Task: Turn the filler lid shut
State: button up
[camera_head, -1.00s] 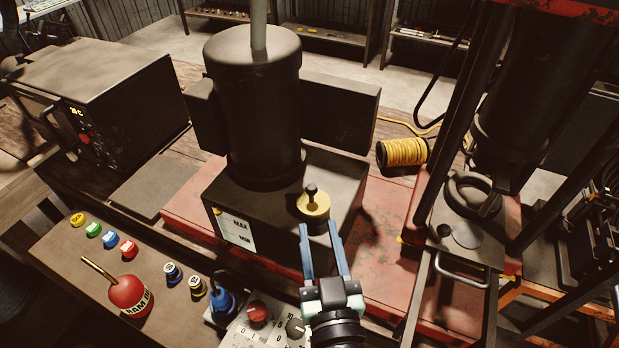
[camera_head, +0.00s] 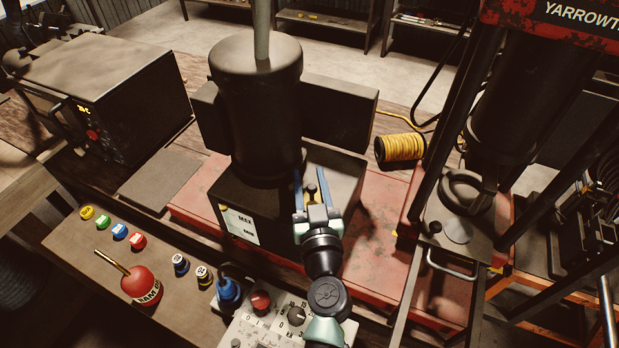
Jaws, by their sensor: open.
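The filler lid (camera_head: 311,192) is a yellow cap with a dark knob, on top of the dark tank (camera_head: 265,205) below the motor. Only a small part of it shows between my fingers. My gripper (camera_head: 310,176) is open, with one blue finger on each side of the lid's knob. I cannot tell whether the fingers touch it. My gripper's body hides the near side of the lid. The tank's front has a white level label (camera_head: 239,226).
In front is a control panel with a red ball lever (camera_head: 141,285), buttons and a red knob (camera_head: 260,300).

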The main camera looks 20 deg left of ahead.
grip_shut()
dwell(0.3)
jog(key=shift+w+d+m+t+h, duration=0.2)
jog(key=shift+m+h, duration=0.1)
jog(key=shift+h, duration=0.1)
jog(key=shift+w+d+m+t+h, duration=0.1)
jog(key=shift+m+t+h, duration=0.1)
jog(key=shift+m+h, duration=0.15)
jog(key=shift+r, duration=0.1)
grip_release()
jog(key=shift+s, duration=0.1)
